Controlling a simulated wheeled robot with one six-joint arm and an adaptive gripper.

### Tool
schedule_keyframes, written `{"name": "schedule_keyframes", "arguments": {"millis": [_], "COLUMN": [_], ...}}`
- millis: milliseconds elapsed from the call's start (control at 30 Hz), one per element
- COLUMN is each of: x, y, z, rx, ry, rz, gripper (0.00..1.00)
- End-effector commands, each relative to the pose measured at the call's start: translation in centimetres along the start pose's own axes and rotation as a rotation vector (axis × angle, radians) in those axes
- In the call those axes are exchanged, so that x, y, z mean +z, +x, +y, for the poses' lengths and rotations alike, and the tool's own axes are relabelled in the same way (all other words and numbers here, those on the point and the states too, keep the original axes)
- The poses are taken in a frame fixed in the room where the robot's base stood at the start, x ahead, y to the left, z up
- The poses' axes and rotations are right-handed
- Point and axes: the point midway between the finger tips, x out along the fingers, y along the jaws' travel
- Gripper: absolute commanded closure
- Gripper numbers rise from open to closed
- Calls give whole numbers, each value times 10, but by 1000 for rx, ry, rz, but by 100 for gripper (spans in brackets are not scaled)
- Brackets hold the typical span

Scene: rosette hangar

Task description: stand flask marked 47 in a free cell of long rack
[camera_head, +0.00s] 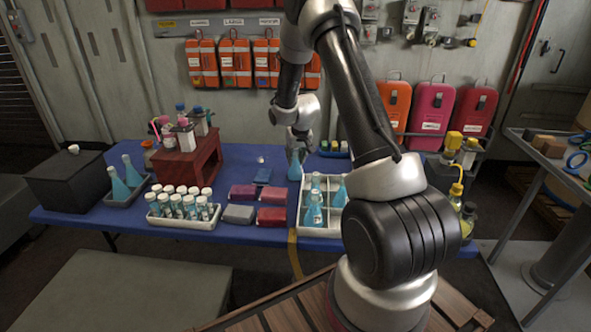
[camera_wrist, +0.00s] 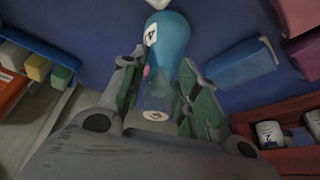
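A blue flask (camera_head: 294,167) hangs under my gripper (camera_head: 299,141) over the back of the blue table. In the wrist view the flask (camera_wrist: 171,45) has a white label whose mark looks like 47, though it is tilted and small. The fingers of my gripper (camera_wrist: 160,88) lie on both sides of its narrow neck and appear shut on it. A white rack with cells (camera_head: 322,232), apparently the long rack, stands in front of the gripper. Blue flasks (camera_head: 314,210) stand in some of its cells. My arm hides part of its right side.
A white tray of capped vials (camera_head: 184,222), red and grey boxes (camera_head: 272,216), a dark red stand (camera_head: 190,163) and a grey tray with two blue flasks (camera_head: 121,180) stand to the left. Yellow-topped bottles (camera_head: 452,145) stand at right.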

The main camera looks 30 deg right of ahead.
Motion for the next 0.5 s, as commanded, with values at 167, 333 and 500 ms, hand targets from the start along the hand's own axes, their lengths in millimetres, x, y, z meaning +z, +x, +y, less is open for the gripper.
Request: {"name": "schedule_keyframes", "arguments": {"millis": [167, 333, 500], "x": [0, 0, -6], "y": [0, 0, -11], "z": [0, 0, 0], "rx": [0, 0, 0], "ry": [0, 0, 1], "rz": [0, 1, 6], "gripper": [100, 100, 100]}}
